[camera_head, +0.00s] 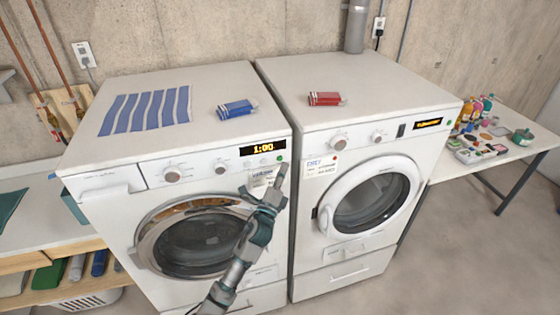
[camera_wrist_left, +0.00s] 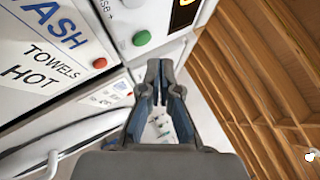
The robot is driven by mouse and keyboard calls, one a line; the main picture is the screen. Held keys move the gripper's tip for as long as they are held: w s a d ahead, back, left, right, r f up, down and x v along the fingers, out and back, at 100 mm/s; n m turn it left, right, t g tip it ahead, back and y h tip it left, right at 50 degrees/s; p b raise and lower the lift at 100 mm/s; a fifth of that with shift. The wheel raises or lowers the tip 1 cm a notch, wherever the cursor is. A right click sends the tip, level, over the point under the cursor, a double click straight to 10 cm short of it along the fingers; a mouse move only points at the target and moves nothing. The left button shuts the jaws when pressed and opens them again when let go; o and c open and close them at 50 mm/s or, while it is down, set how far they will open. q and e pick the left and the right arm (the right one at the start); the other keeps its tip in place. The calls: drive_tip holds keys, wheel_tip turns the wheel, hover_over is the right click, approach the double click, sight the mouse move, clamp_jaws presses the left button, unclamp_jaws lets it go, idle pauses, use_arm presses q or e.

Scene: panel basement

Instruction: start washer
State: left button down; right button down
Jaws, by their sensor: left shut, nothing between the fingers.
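The washer (camera_head: 215,150) is the white machine on the left, with a drawer front at its upper left and a round glass door (camera_head: 195,240) that looks closed. Its display (camera_head: 263,148) reads 1:00. A green button (camera_head: 281,158) sits right below the display; it also shows in the left wrist view (camera_wrist_left: 141,38), above and left of my fingertips. My left gripper (camera_head: 280,174) is shut and empty in front of the panel, just below the green button, apparently apart from it. In the left wrist view its fingertips (camera_wrist_left: 160,68) meet. My right gripper is not in view.
A tag reading WASH TOWELS HOT (camera_wrist_left: 45,45) and a red button (camera_wrist_left: 99,63) are left of my fingers. A second white machine (camera_head: 350,145) stands on the right. A blue box (camera_head: 237,107) and striped cloth (camera_head: 146,109) lie on the washer. A cluttered table (camera_head: 460,165) is farther right.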

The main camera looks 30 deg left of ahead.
use_arm(q)
drive_tip(key=shift+w+a, duration=0.35)
drive_tip(key=shift+a, duration=0.1)
drive_tip(key=shift+r, duration=0.1)
idle(1.1)
drive_tip(key=shift+w+a, duration=0.2)
drive_tip(key=shift+a, duration=0.05)
